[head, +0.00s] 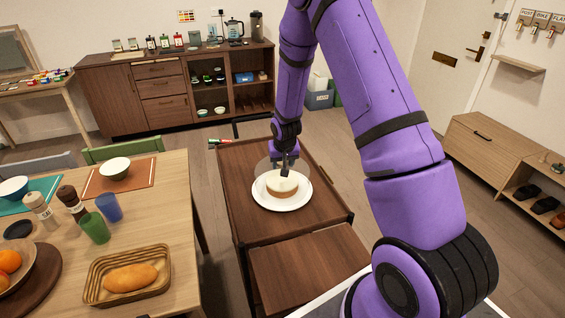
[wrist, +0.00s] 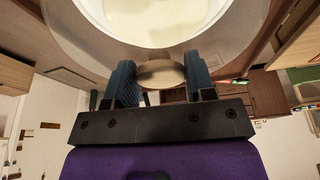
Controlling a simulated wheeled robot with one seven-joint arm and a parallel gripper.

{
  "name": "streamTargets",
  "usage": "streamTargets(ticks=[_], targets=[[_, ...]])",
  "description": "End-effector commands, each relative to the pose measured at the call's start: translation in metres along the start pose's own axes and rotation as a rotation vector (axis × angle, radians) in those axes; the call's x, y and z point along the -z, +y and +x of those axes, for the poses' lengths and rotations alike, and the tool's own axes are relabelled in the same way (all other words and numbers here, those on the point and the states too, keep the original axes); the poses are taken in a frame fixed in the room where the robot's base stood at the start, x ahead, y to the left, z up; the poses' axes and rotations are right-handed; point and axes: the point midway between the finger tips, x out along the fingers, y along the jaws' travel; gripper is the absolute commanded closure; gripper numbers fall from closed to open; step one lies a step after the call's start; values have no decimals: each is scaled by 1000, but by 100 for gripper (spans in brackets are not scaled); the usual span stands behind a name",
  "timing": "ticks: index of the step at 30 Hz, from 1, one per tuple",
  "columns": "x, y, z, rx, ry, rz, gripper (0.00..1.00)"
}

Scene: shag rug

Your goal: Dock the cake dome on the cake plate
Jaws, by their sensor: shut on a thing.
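A round cake (head: 278,184) with a pale top sits on the white cake plate (head: 300,200) on a dark wooden cart. The clear cake dome (head: 262,170) shows faintly around and behind the cake. My gripper (head: 286,170) is above the cake and points down. In the wrist view my gripper (wrist: 160,82) is shut on the dome's round knob (wrist: 160,72). The plate (wrist: 95,8) and the pale cake top (wrist: 155,18) show through the dome (wrist: 70,30). The dome appears set toward the plate's far side. I cannot tell the gap between its rim and the plate.
A dining table (head: 170,230) with a bread basket (head: 128,275), cups and bowls stands at left. A cabinet (head: 165,90) stands behind.

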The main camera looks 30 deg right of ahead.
Motion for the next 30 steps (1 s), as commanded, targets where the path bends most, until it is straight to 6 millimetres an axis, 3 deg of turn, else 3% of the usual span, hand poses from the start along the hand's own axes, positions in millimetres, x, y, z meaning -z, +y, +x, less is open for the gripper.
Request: streamTargets(ticks=[29,30], targets=[[-3,0,12,0,1,1,97],[-3,0,12,0,1,1,43]])
